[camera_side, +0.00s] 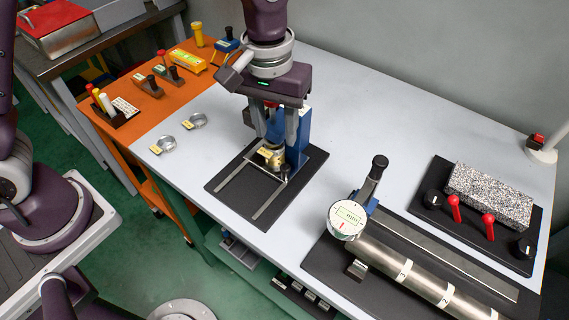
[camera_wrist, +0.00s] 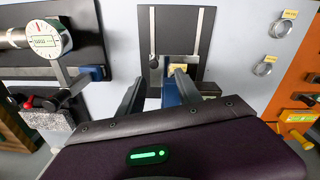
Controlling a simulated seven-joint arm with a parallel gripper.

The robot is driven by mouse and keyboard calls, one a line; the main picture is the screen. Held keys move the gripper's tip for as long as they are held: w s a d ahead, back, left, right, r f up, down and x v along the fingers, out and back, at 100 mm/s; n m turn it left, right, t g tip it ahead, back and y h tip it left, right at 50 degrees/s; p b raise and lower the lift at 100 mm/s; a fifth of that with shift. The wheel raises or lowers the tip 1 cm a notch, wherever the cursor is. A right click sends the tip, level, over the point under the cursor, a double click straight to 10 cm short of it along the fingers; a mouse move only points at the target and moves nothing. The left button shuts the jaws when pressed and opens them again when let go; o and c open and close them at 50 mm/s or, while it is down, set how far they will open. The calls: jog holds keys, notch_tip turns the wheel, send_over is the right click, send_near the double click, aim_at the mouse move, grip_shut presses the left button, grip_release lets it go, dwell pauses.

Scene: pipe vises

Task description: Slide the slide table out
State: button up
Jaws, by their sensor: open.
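A black base plate (camera_side: 232,184) carries two parallel pale rails and a blue upright column (camera_side: 300,135). The slide table (camera_side: 270,165) appears to sit at the column end of the rails, with a brass-coloured round part and a yellow label on it; much of it is hidden by my gripper. The rails' front stretch is bare. My gripper (camera_side: 276,142) points down over the slide table, its fingers apart and beside the column. In the wrist view, my gripper (camera_wrist: 162,76) is open, with blue between the fingers and the rails (camera_wrist: 152,30) beyond. Contact cannot be told.
A pipe fixture with a round dial (camera_side: 347,219) stands to the right. Beyond it is a black plate with a speckled block (camera_side: 490,195) and red levers. Two small metal rings (camera_side: 163,144) lie left, near an orange bench area with tools. White table surface around the base is clear.

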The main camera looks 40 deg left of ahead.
aim_at(285, 168)
jog(key=f, duration=0.1)
jog(key=d+f, duration=0.1)
jog(key=f, duration=0.1)
jog(key=shift+w+d+f+g, duration=0.2)
jog(key=shift+w+d+g, duration=0.05)
jog(key=shift+d+g, duration=0.1)
notch_tip(285, 168, down, 7)
jog(key=shift+f, duration=0.1)
grip_shut()
dwell(1.0)
